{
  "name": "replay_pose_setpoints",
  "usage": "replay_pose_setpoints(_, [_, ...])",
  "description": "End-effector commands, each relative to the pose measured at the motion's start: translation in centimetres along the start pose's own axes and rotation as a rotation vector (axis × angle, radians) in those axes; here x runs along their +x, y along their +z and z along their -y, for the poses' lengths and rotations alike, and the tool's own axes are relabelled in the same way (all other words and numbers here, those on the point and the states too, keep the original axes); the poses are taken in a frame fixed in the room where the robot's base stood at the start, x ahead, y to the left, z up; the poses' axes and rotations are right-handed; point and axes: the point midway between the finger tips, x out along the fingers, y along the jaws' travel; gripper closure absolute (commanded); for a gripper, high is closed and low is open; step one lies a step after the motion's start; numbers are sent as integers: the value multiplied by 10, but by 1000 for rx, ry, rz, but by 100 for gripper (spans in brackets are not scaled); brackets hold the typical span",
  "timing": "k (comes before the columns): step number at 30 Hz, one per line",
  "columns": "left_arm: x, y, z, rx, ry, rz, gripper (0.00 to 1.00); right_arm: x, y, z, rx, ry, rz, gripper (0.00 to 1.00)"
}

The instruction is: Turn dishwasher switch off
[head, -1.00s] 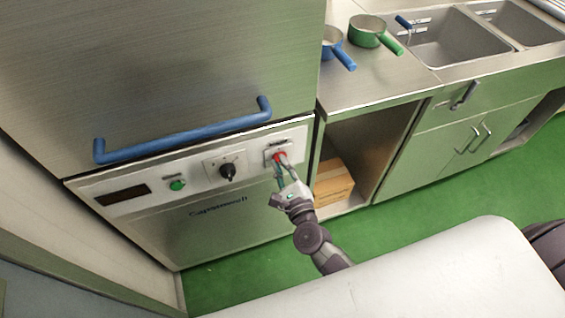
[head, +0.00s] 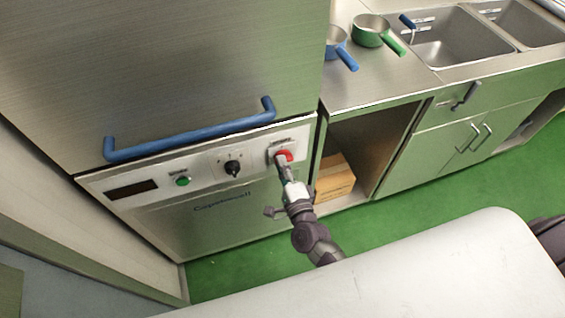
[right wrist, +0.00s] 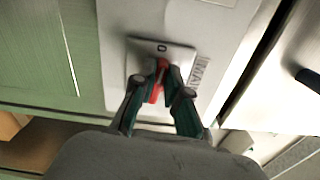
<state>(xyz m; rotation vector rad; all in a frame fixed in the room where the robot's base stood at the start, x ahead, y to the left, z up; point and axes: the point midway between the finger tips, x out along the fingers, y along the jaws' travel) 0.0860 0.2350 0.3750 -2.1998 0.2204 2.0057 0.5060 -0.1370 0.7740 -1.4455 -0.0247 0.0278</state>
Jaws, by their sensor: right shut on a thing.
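The dishwasher's red switch (head: 284,156) is at the right end of its white control panel (head: 211,170). In the right wrist view, the red switch handle (right wrist: 154,92) stands on a metal plate (right wrist: 139,48) with a "0" mark near its upper edge. The handle lies slightly tilted, its upper end towards the "0". My right gripper (head: 281,162) is shut on the switch, with one finger on each side of the handle in the right wrist view. The fingers hide part of the handle. My left gripper is not in view.
The panel also has a black knob (head: 232,167), a green button (head: 182,181) and a dark display (head: 131,189). A blue door handle (head: 190,142) juts out above it. A cardboard box (head: 335,178) sits in the open shelf to the right. Green floor lies below.

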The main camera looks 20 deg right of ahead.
Motion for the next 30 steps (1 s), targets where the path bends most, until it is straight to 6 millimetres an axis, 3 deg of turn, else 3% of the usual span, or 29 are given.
replay_pose_setpoints(9, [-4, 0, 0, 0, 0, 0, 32, 0, 0, -2, -119, 1, 0, 100])
replay_pose_setpoints(25, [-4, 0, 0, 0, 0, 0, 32, -1, 0, -3, -143, 2, 1, 100])
replay_pose_setpoints(26, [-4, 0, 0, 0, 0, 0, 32, -1, 0, -3, -143, 2, 1, 85])
replay_pose_setpoints(30, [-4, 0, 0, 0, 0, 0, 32, 0, 0, -3, -142, 2, 1, 62])
